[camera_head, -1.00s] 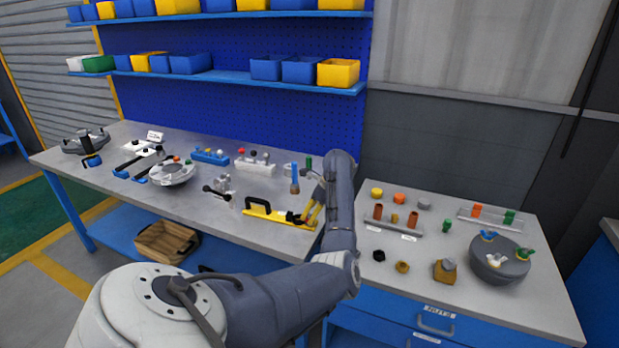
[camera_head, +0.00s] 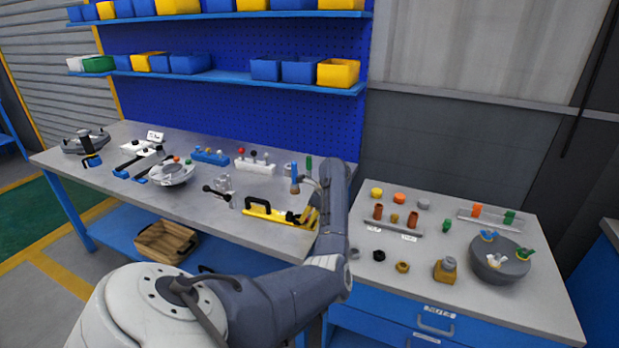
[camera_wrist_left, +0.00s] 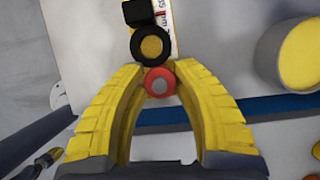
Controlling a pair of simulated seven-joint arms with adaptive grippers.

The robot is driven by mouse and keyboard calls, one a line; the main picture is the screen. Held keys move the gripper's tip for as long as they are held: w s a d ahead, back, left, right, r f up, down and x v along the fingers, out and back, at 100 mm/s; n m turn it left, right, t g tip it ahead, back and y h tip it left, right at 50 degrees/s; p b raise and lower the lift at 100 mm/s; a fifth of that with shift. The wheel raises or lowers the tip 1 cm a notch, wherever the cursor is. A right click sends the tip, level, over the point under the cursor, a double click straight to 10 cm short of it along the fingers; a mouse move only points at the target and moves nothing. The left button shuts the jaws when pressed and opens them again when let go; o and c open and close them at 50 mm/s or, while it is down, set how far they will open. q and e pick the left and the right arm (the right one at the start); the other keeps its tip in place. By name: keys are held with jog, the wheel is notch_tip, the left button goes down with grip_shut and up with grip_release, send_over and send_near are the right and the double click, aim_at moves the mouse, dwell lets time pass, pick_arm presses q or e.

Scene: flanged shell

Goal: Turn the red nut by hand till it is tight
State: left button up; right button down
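The red nut (camera_wrist_left: 159,82) shows in the left wrist view as a red ring around a grey centre. My left gripper (camera_wrist_left: 160,72) has its two yellow fingers drawn in on either side of it, and their inner faces look to be against the ring's edges. In the head view my left gripper (camera_head: 311,216) is at the right end of a yellow tool with a black handle (camera_head: 263,210), near the bench's right end. The nut cannot be made out there. My right gripper is not in view.
A black ring with a yellow centre (camera_wrist_left: 151,46) lies just beyond the fingertips. A large yellow-topped cylinder (camera_wrist_left: 302,52) stands to the right. A side table (camera_head: 430,285) holds a grey round part (camera_head: 500,265) and several nuts. The long bench (camera_head: 200,208) has bare room in front.

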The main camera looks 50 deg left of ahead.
pick_arm(q)
grip_shut()
jog(key=shift+m+t, duration=0.9)
jog(key=shift+m, duration=1.4)
jog(key=o, duration=0.6)
grip_release()
jog(key=shift+o, duration=0.2)
jog(key=v, duration=1.2)
